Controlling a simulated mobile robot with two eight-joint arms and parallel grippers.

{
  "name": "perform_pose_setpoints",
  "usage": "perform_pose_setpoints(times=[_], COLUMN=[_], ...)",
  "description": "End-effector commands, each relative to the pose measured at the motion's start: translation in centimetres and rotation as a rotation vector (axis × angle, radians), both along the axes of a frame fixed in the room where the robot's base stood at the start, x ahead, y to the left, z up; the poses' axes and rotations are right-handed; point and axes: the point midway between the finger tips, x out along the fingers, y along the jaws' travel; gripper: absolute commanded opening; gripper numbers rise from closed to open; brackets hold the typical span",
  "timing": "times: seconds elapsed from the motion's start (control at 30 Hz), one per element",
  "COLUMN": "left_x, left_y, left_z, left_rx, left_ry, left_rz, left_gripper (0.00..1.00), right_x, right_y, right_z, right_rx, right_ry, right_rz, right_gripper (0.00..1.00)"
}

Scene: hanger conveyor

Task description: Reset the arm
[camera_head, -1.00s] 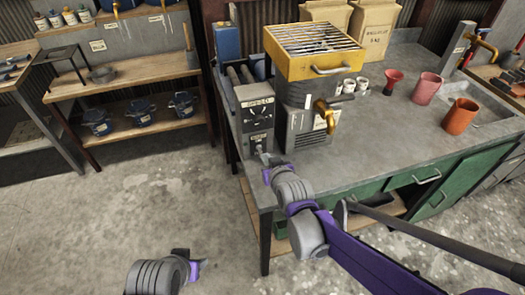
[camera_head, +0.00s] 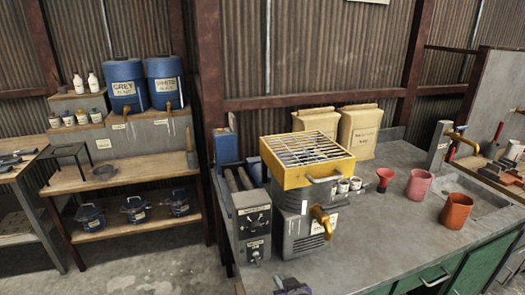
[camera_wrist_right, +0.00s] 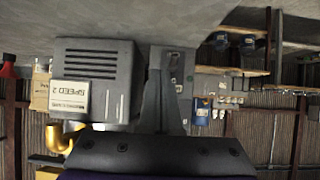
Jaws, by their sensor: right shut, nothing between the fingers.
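Only the purple and dark tip of my right gripper (camera_head: 291,286) shows at the bottom edge of the head view, in front of the bench. The right wrist view looks upside down at the machine, with my dark wrist part across the bottom. No object shows held in my right gripper, which is shut. My left gripper is out of view.
A workbench (camera_head: 345,248) carries a machine with a yellow grated top (camera_head: 306,158), a red funnel (camera_head: 385,179), a pink cup (camera_head: 418,185) and an orange cup (camera_head: 456,211). A wooden shelf (camera_head: 125,171) with blue pots stands left. Floor shows between them.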

Motion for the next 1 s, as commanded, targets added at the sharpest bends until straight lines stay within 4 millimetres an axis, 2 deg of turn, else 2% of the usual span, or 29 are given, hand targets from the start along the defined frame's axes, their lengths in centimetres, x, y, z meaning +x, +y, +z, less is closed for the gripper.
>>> perform_pose_setpoints(times=[0.03,0.2,0.4,0.5,0.67,1.0], left_x=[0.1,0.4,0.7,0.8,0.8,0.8], left_y=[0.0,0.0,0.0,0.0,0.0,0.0], left_z=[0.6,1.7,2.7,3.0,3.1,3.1], left_rx=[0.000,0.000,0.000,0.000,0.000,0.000], left_ry=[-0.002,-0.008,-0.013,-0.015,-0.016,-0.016], left_rz=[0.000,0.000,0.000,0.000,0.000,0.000], left_gripper=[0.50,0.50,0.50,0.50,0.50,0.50], right_x=[-2.0,-9.7,-18.2,-21.0,-22.9,-23.0], right_y=[-1.9,-7.3,-11.4,-12.4,-13.0,-13.0], right_z=[0.5,0.3,-1.0,-1.7,-2.2,-2.3], right_rx=[-0.012,-0.046,-0.069,-0.073,-0.075,-0.075], right_ry=[0.047,0.235,0.426,0.487,0.531,0.533], right_rz=[-0.026,-0.115,-0.209,-0.239,-0.261,-0.261], right_gripper=[0.00,0.00,0.00,0.00,0.00,0.00])
